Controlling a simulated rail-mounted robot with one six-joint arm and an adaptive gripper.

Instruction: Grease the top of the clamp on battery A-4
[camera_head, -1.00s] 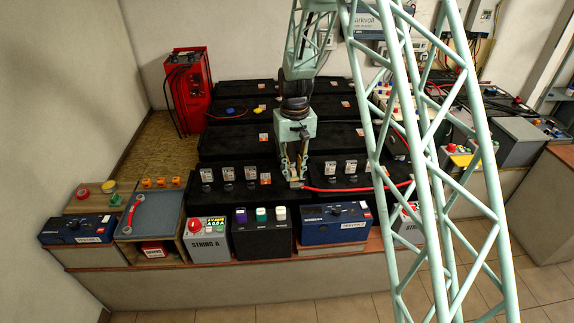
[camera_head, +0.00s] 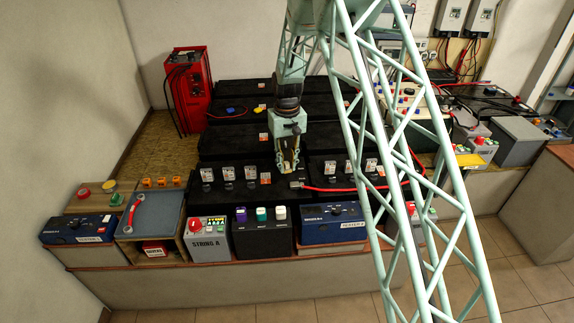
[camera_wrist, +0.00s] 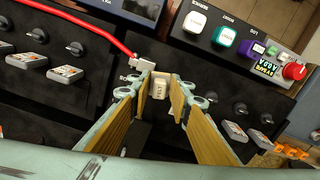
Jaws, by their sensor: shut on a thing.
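A grey clamp (camera_head: 297,184) with a red cable sits on the front row of black batteries. It also shows in the wrist view (camera_wrist: 143,64), just beyond my left finger. I cannot read which battery is A-4. My gripper (camera_head: 288,168) points down above the clamp, slightly to its left in the head view. It is shut on a small pale block (camera_wrist: 160,88), seen between the fingertips in the wrist view. The block's lower end is hidden. A gap to the clamp seems to show. I cannot tell whether there is grease on the clamp.
The red cable (camera_head: 345,190) runs right from the clamp. A black holder (camera_head: 262,240) with purple, teal and white tops stands in front, between a grey STRING A box (camera_head: 207,246) and a blue case (camera_head: 334,224). Small upright labelled pieces line the battery tops. A red charger (camera_head: 188,90) stands behind left.

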